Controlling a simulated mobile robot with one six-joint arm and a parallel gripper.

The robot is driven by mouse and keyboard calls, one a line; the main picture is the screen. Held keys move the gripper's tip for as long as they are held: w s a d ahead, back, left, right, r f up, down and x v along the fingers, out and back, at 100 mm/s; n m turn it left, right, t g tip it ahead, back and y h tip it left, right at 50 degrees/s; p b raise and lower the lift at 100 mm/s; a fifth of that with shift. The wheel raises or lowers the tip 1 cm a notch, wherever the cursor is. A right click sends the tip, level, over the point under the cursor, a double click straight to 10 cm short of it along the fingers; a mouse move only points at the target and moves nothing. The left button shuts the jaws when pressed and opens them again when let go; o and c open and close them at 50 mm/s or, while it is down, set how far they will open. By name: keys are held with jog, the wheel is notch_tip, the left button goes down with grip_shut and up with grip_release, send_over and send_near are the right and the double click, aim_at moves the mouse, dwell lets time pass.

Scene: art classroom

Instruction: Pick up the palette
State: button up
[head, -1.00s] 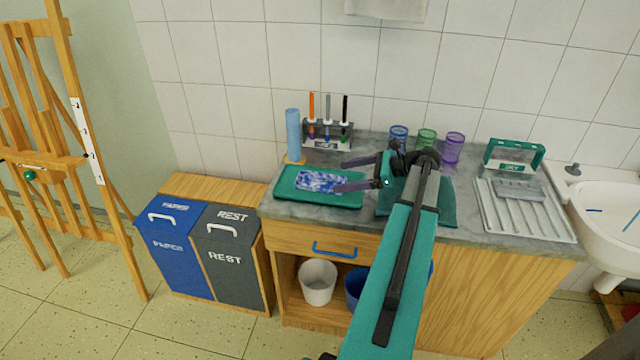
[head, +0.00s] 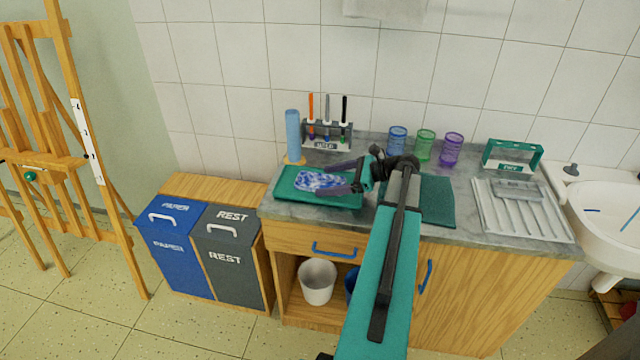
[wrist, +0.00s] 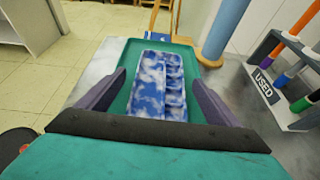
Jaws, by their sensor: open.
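The palette (head: 320,181) is a blue-and-white marbled slab lying on a green tray (head: 287,189) on the counter. In the wrist view the palette (wrist: 160,84) lies lengthwise ahead, with shallow compartments along its right side, inside the raised rim of the tray (wrist: 133,50). My gripper (head: 334,178) is open, its two dark purple fingers reaching over the tray from the right. In the wrist view the fingers of my gripper (wrist: 158,88) stand on either side of the palette's near part, with gaps. The palette's nearest end is hidden by my gripper body.
A blue roll (head: 293,135) stands upright behind the tray. A holder with several brushes or markers (head: 327,134) is beside it. Three coloured cups (head: 425,146), a dark green mat (head: 437,200) and a grey drying rack (head: 520,208) are to the right.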

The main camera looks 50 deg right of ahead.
jog(key=shift+w+a+f, duration=0.25)
jog(key=shift+w+a, duration=0.05)
jog(key=shift+w, duration=0.25)
jog(key=c, duration=1.2)
